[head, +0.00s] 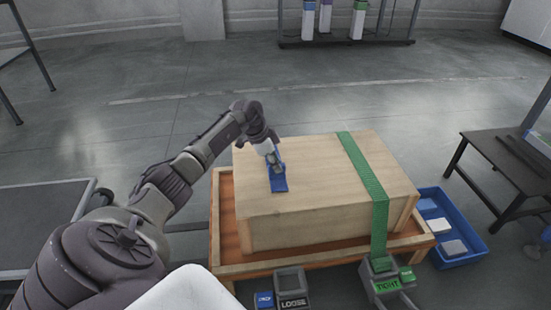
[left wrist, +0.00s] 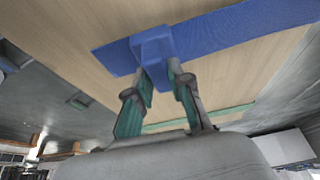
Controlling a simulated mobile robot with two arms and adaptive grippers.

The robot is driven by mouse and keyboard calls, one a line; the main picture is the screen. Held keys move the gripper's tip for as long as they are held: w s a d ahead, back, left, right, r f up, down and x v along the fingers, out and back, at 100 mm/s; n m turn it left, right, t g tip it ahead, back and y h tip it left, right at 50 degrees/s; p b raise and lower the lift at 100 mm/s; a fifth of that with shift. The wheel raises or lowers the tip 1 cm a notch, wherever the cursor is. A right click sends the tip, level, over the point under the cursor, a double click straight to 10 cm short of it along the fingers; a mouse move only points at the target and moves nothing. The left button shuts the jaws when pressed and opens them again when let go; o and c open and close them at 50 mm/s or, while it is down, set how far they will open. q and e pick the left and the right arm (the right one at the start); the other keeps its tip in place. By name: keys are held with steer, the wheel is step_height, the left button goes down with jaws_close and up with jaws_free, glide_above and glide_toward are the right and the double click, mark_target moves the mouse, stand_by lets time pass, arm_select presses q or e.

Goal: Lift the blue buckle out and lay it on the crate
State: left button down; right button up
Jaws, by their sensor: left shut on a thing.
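The wooden crate (head: 310,205) sits on an orange-brown wooden stand. The blue buckle (left wrist: 152,46) is a small block on a wide blue strap (left wrist: 225,33), which shows against the crate's light wood top in the left wrist view. In the head view a short piece of the blue strap (head: 279,185) shows at the crate top's left part. My left gripper (left wrist: 160,76) is shut on the buckle, which my gripper partly hides in the head view. I cannot tell whether buckle and strap touch the wood. My right gripper is in neither view.
A green strap (head: 365,175) runs over the crate's right part to a grey box marked TIGHT (head: 384,281). A box marked LOOSE (head: 292,291) is at the front. A blue bin (head: 478,246) with several blocks stands right. The crate top's middle is clear.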

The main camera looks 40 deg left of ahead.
arm_select(q)
steer(key=c, duration=1)
jaws_free()
steer(key=shift+o, duration=0.2)
steer(key=v, duration=1.2)
